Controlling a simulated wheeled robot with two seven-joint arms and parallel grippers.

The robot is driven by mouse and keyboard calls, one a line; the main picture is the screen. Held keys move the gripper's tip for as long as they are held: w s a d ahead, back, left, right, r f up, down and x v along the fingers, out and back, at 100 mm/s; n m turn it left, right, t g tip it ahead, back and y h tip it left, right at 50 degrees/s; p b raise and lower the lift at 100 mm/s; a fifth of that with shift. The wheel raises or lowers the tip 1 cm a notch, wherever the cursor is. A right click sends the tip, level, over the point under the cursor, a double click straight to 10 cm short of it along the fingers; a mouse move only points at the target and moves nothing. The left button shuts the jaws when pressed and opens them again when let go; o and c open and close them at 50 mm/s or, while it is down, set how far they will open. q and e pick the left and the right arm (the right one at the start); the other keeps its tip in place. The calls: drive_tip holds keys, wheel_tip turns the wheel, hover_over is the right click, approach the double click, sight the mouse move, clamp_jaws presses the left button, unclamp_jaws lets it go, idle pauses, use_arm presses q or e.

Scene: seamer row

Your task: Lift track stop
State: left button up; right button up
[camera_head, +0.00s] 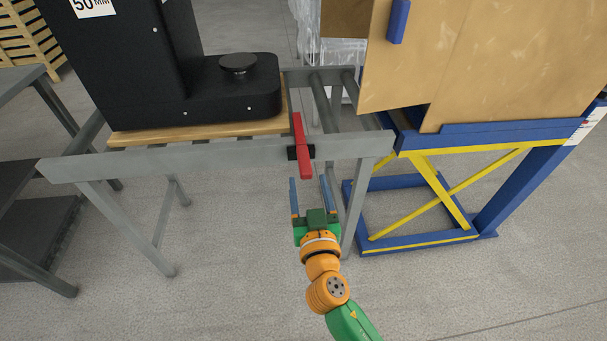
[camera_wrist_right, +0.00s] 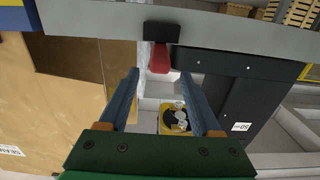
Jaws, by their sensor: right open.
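The track stop is a red bar (camera_head: 304,165) on a black mount (camera_head: 292,153) at the front rail of the grey roller conveyor (camera_head: 220,156). The bar slants across the rail and its upper end stands above it. In the right wrist view the red bar (camera_wrist_right: 160,58) shows beneath the black mount (camera_wrist_right: 161,31), ahead of the fingertips. My right gripper (camera_head: 308,180) is open and empty, just below and in front of the bar, with its two blue fingers apart. It also shows in the wrist view (camera_wrist_right: 159,74), apart from the bar. My left gripper is not in view.
A black machine (camera_head: 200,104) stands on a wooden pallet (camera_head: 200,132) on the conveyor, left of the stop. A large cardboard box (camera_head: 490,60) sits on a blue and yellow stand (camera_head: 440,200) at right. Grey floor in front is clear.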

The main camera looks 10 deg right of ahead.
sight(305, 163)
drive_tip(key=w, duration=0.7)
drive_tip(key=shift+r, duration=0.2)
drive_tip(key=shift+c, duration=0.2)
drive_tip(key=shift+s, duration=0.1)
clamp_jaws()
drive_tip(key=shift+f, duration=0.1)
idle(0.6)
